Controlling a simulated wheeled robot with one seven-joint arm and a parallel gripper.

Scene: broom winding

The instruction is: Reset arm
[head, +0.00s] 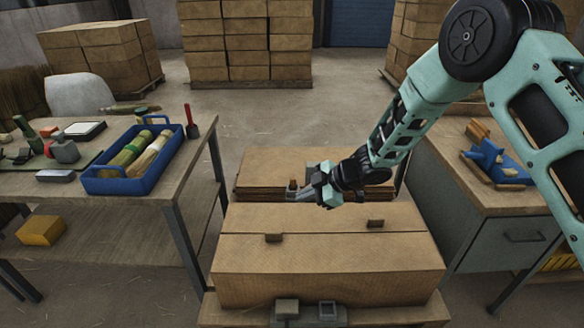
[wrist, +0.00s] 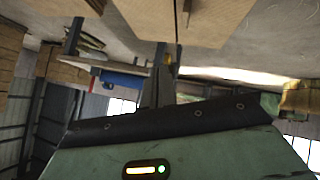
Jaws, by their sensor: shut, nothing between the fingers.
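My arm reaches in from the right in the head view. My gripper (head: 300,192) hangs over the middle of a long cardboard box (head: 330,270) and the flat cardboard stack (head: 285,165) behind it. It is shut and holds nothing. A small brown piece shows right beside the fingertips, and I cannot tell whether it touches them. In the wrist view, the dark fingers (wrist: 158,90) show close together in the middle, above the pale green gripper body.
At left, a workbench (head: 165,205) carries a blue tray (head: 150,183) with straw bundles, a red-handled tool (head: 191,122) and small tools. Stacked boxes (head: 250,40) stand behind. Open floor lies between.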

